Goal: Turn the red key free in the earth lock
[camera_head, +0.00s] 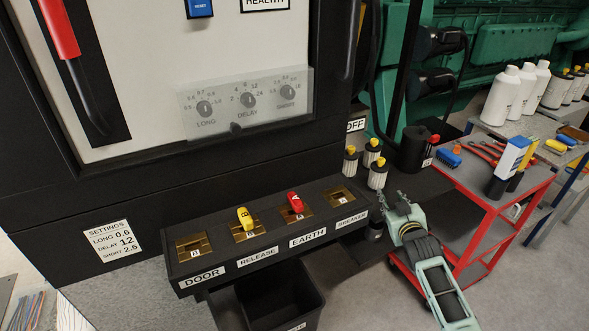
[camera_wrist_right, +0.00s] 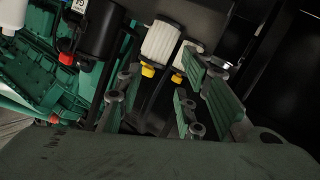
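The red key (camera_head: 295,202), marked A, stands in the brass earth lock (camera_head: 297,215) on the black lock shelf (camera_head: 262,253). My right gripper (camera_head: 393,205) is to the right of the shelf, beyond the breaker lock (camera_head: 341,196), and apart from the key. In the right wrist view its fingers (camera_wrist_right: 165,100) are spread with nothing between them. The red key is not visible in that view. A yellow key (camera_head: 245,217), marked B, stands in the release lock (camera_head: 247,232). The door lock (camera_head: 193,246) and breaker lock hold no key. My left gripper is out of view.
A red cart (camera_head: 497,205) with tools stands right. A black bin (camera_head: 277,298) sits below the shelf.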

